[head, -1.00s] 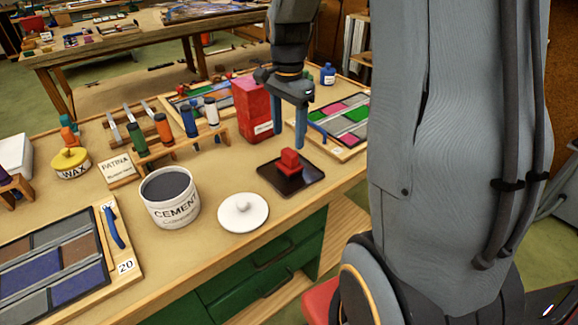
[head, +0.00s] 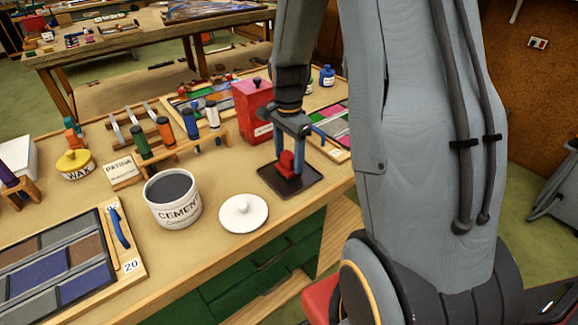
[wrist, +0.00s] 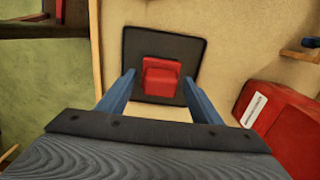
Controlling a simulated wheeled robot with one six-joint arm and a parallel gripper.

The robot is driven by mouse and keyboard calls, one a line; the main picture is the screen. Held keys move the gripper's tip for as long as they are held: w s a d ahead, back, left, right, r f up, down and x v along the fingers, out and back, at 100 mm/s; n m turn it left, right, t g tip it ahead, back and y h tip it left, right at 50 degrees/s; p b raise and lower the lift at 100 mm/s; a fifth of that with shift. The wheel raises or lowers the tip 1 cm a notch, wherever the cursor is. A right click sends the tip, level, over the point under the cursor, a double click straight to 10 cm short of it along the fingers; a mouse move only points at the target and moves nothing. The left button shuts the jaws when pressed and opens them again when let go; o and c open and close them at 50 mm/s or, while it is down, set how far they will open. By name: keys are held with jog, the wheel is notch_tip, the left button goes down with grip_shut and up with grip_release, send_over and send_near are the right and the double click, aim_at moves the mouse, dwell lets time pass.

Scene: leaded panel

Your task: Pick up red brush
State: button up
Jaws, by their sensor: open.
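The red brush (head: 286,164) is a small red block with a stepped top. It sits on a dark square tray (head: 306,188) near the bench's front edge. In the wrist view the brush (wrist: 161,78) lies on the dark tray (wrist: 190,50), between and just beyond the fingertips. My gripper (head: 290,165) points down over the brush with its blue fingers on either side of it. In the wrist view my gripper (wrist: 158,88) is open, with a gap between each finger and the brush.
A red box (head: 252,108) stands behind the tray. A white lid (head: 243,213) and a cement tub (head: 173,200) are to the left. A rack of bottles (head: 185,150) is farther back. A panel with a blue handle (head: 335,120) lies to the right.

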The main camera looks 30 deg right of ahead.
jog(key=c, duration=1.3)
notch_tip(320, 180, up, 10)
jog(key=shift+r+b, duration=0.1)
jog(key=shift+b, duration=1.1)
jog(key=shift+c, duration=0.2)
jog(key=o, duration=0.7)
jog(key=c, duration=0.4)
